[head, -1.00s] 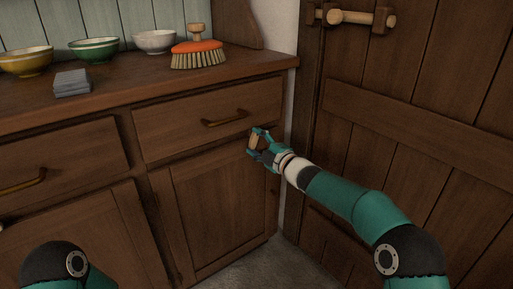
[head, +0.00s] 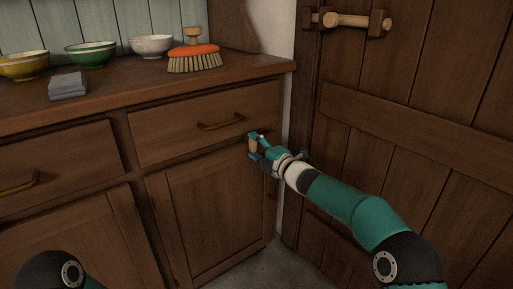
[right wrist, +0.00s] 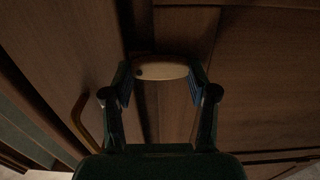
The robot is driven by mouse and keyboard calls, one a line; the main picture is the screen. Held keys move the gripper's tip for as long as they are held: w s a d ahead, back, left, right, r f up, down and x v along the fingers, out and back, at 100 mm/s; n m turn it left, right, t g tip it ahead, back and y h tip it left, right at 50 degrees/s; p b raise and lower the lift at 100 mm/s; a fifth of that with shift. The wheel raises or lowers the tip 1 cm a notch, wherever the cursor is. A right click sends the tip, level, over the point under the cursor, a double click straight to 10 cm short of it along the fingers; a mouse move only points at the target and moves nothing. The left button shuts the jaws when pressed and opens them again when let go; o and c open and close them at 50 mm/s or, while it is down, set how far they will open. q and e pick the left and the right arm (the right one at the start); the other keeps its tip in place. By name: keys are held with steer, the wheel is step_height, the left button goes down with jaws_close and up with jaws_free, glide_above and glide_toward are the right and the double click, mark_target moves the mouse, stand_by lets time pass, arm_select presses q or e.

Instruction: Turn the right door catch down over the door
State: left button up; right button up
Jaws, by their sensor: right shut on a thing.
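The right door catch (head: 253,146) is a small pale wooden piece at the top of the right cabinet door (head: 205,220). My right gripper (head: 257,146) is shut on it. In the head view the catch stands about upright between the fingers. In the right wrist view the catch (right wrist: 160,71) is a long rounded piece with a dark spot near one end. It lies across the dark gap at the door's edge, with a finger at each end. The door looks closed. My left gripper is out of view; only part of my left arm shows at the lower left.
A drawer with a brass handle (head: 220,123) is just above the door. A plank door (head: 420,140) with a wooden bolt (head: 345,20) stands close on the right.

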steer(key=shift+f, duration=0.3)
steer(key=o, duration=1.2)
steer(key=shift+c, duration=0.2)
steer(key=shift+r, duration=0.15)
steer(key=shift+s, duration=0.15)
steer(key=v, duration=1.1)
steer(key=shift+s+d, duration=0.25)
steer(key=shift+s, duration=0.05)
